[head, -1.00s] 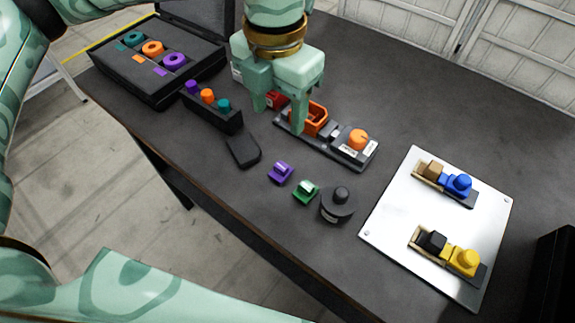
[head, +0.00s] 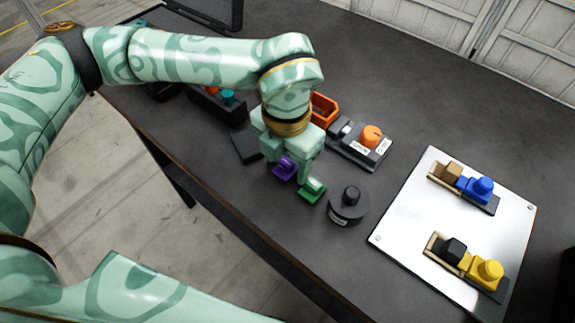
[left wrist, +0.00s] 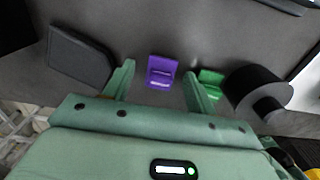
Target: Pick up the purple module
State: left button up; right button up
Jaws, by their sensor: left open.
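The purple module (head: 284,168) sits on the dark table near its front edge, just under my left gripper (head: 290,175). In the left wrist view the purple module (left wrist: 161,71) lies between and a little beyond the two fingertips of my left gripper (left wrist: 158,80). The fingers are apart, with nothing between them that I can see held. The green module (head: 312,190) stands right beside the right-hand finger, and it also shows in the left wrist view (left wrist: 210,82); I cannot tell whether they touch. My right gripper is not in view.
A round dark part with a knob (head: 348,206) stands right of the green module. A flat dark block (head: 246,146) lies to the left. The orange-knob fixture (head: 362,146) is behind. A silver plate (head: 400,235) with blue and yellow modules fills the right.

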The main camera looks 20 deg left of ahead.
pick_arm(q)
jog(key=shift+r, duration=0.1)
jog(key=shift+c, duration=0.3)
jog(key=c, duration=1)
jog(key=shift+r, duration=0.1)
